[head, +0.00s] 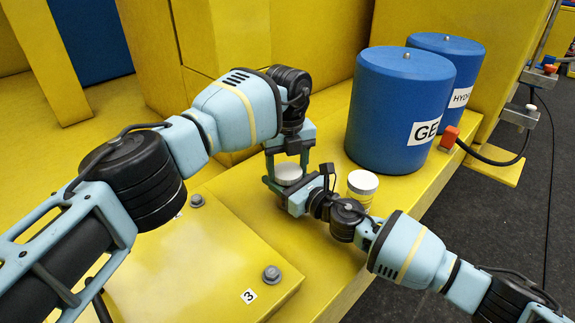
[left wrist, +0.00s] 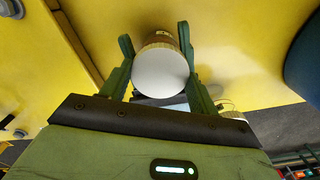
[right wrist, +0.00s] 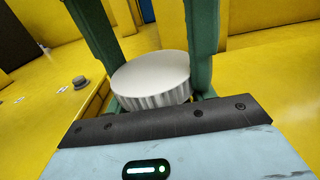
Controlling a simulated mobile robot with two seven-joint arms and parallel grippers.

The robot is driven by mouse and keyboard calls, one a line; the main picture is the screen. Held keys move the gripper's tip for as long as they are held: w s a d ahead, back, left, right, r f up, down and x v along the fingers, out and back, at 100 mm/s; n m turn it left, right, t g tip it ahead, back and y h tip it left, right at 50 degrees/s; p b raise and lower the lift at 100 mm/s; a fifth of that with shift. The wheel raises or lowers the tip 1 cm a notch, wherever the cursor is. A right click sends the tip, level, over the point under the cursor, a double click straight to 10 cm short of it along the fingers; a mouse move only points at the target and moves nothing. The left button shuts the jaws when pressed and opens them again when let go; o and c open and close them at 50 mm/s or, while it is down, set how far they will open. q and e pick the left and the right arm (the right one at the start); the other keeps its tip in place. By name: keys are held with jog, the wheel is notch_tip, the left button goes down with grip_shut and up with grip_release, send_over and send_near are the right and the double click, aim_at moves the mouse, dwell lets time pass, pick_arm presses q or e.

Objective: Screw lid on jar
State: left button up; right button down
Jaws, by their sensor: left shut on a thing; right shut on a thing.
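A pale round lid (head: 288,174) with a ribbed edge sits between my two grippers; it also shows in the right wrist view (right wrist: 152,80). My left gripper (head: 287,163) comes down from above, with its green fingers on either side of the lid. In the left wrist view the lid's plain white top (left wrist: 161,74) faces the camera, and a gold jar (left wrist: 158,40) shows just beyond it. My right gripper (head: 300,192) reaches in from the right, below the lid, and is shut on the jar. The jar's lower part is hidden; I cannot tell how tightly the lid is seated.
A second yellow jar with a white cap (head: 362,187) stands close behind my right arm. Two blue drums (head: 395,115) (head: 462,62) stand behind it on the yellow bench. A raised yellow plate with bolts (head: 225,265) lies at the front left.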

pick_arm(q)
jog(key=o, duration=1.1)
jog(key=shift+r, duration=2.25)
jog(key=shift+c, duration=0.4)
notch_tip(320, 180, up, 2)
jog(key=n, duration=0.5)
jog(key=shift+r+n, duration=0.1)
jog(key=shift+n, duration=0.3)
jog(key=n, duration=0.2)
jog(key=r+n, duration=0.1)
jog(key=n, duration=0.1)
jog(key=shift+r, duration=0.15)
